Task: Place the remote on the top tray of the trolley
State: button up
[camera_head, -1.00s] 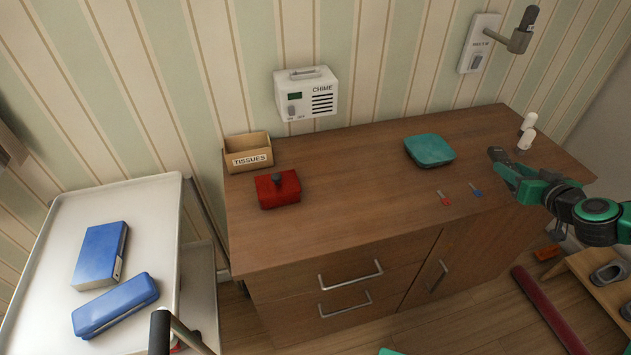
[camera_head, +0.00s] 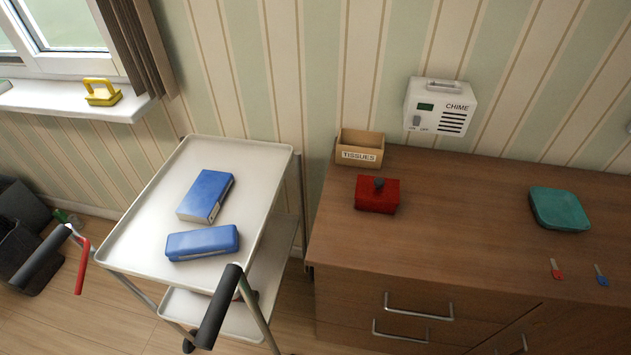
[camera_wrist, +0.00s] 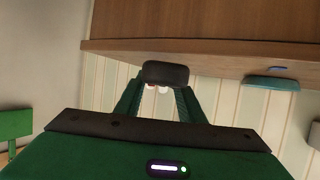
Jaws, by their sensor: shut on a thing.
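The trolley's top tray (camera_head: 145,235) is white with a raised rim. It stands left of the wooden cabinet in the head view. A blue box (camera_head: 206,196) and a blue case (camera_head: 202,243) lie on its middle and right part. My gripper (camera_wrist: 160,92) shows only in the wrist view, with its green fingers shut on a dark, rounded thing, which appears to be the remote (camera_wrist: 166,73). Only its end shows, so its full shape is hidden. My gripper is out of the head view.
The cabinet top (camera_head: 450,210) holds a tissue box (camera_head: 361,150), a red box (camera_head: 377,195), a teal case (camera_head: 559,209) and two small keys. The trolley's black handle (camera_head: 219,308) rises at its near side.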

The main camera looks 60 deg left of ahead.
aim_at(145, 230)
jog(key=k, duration=2.85)
jog(key=u, duration=1.4)
jog(key=i, duration=1)
